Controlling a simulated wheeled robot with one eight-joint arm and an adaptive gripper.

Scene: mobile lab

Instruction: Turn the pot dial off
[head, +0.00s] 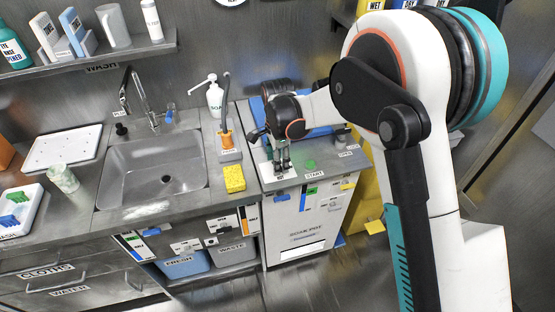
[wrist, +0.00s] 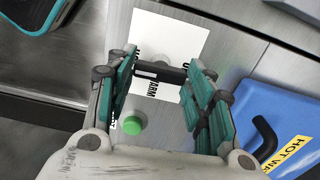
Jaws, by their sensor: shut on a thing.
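The pot dial (wrist: 170,75) is a black bar-shaped knob with a pale mark near its left end in the wrist view. It stands on a white card (wrist: 180,25) with black lettering, partly hidden, of which "WARM" can be read. My gripper (wrist: 161,78) has its teal-padded fingers on either end of the bar, shut on it. In the head view my gripper (head: 281,164) reaches down to the front left of the soak-pot unit's top (head: 292,180), and the dial is mostly hidden there.
A green start button (wrist: 133,122) is close to my gripper; it also shows in the head view (head: 310,164). A yellow sponge (head: 234,178) and sink (head: 150,170) are to the left.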

